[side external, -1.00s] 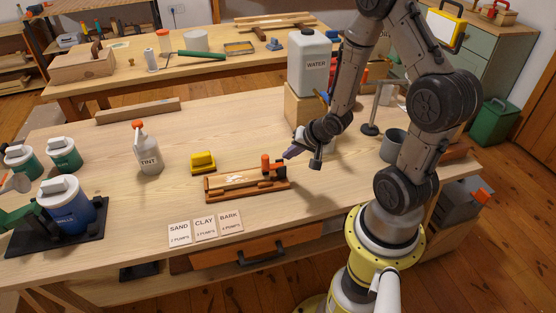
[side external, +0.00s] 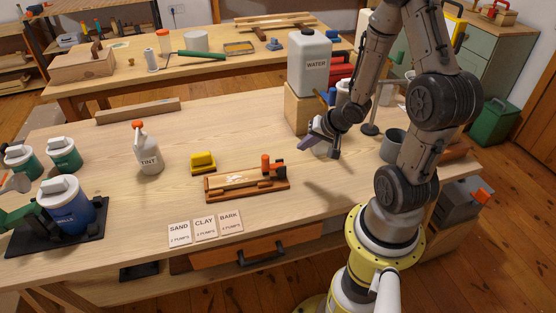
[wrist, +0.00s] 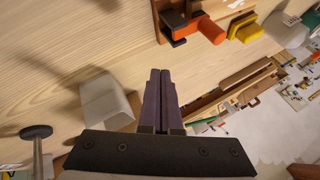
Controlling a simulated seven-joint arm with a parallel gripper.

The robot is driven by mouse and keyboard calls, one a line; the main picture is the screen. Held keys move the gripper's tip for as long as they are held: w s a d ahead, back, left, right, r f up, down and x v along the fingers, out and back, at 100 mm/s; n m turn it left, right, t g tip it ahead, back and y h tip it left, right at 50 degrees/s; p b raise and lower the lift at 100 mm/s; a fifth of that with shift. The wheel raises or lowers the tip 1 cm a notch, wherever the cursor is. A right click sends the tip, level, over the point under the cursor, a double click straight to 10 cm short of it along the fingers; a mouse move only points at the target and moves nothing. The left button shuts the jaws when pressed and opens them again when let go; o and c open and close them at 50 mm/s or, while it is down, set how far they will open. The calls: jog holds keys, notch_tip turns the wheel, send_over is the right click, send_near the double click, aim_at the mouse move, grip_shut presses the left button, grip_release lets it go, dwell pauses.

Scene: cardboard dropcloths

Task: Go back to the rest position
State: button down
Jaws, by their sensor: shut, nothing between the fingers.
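My gripper (side external: 318,147) is raised above the right part of the workbench (side external: 250,125), in front of the wooden block under the water jug. In the wrist view my gripper (wrist: 165,78) shows its two dark fingers side by side, shut with nothing between them. The wooden fixture with an orange clamp (side external: 246,184) lies on the bench to the left of the gripper, clear of it. Its orange clamp (wrist: 196,29) shows at the top of the wrist view.
A water jug (side external: 310,63) stands on a wooden block behind the gripper. A grey cup (side external: 393,146) and a dark stand (side external: 371,128) are to the right. A yellow block (side external: 203,162), a TINT bottle (side external: 148,150) and label cards (side external: 205,228) lie left. The middle bench is mostly clear.

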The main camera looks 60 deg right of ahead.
jog(key=shift+a, duration=0.1)
jog(key=w+a+r+n+t, duration=0.25)
jog(key=a+r, duration=0.25)
jog(key=r, duration=0.5)
jog(key=w+a+r+n+t, duration=0.1)
jog(key=w+a+r+n, duration=0.3)
jog(key=r, duration=0.7)
jog(key=s+a+r+n, duration=0.35)
jog(key=s+a, duration=0.25)
jog(key=s, duration=0.3)
jog(key=s+a+f+n+g+y, duration=0.1)
jog(key=s+a+f+n+g, duration=0.2)
jog(key=s+g, duration=0.2)
jog(key=s, duration=0.3)
jog(key=shift+s+f+y, duration=0.2)
jog(key=shift+y, duration=0.1)
